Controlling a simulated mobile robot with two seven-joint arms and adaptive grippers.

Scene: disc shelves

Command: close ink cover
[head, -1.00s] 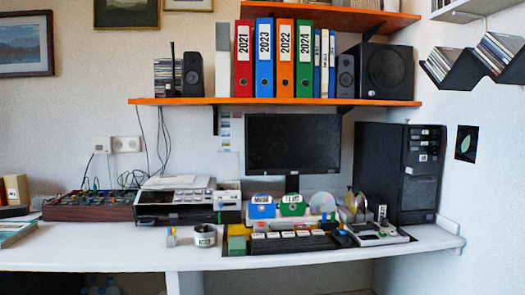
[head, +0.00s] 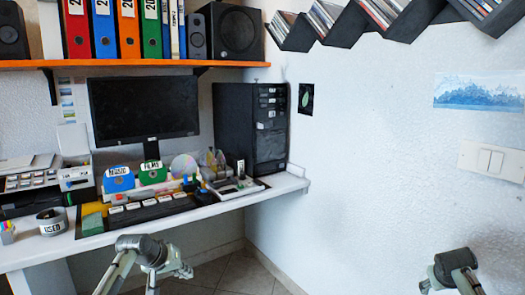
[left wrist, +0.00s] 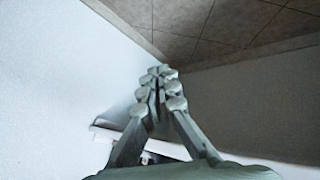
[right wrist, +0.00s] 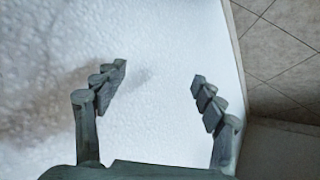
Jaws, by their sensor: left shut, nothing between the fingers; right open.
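A grey and black printer-like machine (head: 30,180) stands on the white desk at the left edge of the head view, partly cut off. An ink cover cannot be made out on it. My left gripper (head: 178,268) is low in front of the desk, apart from the machine; in the left wrist view (left wrist: 160,72) its fingers are together and empty. My right gripper shows in the right wrist view (right wrist: 158,76) with its fingers spread and empty, facing the white wall. In the head view only part of my right arm shows at the lower right.
The desk (head: 225,208) holds a monitor (head: 143,108), a black computer tower (head: 250,130), disc boxes and a grey roll (head: 52,222). An orange shelf (head: 120,64) with binders hangs above.

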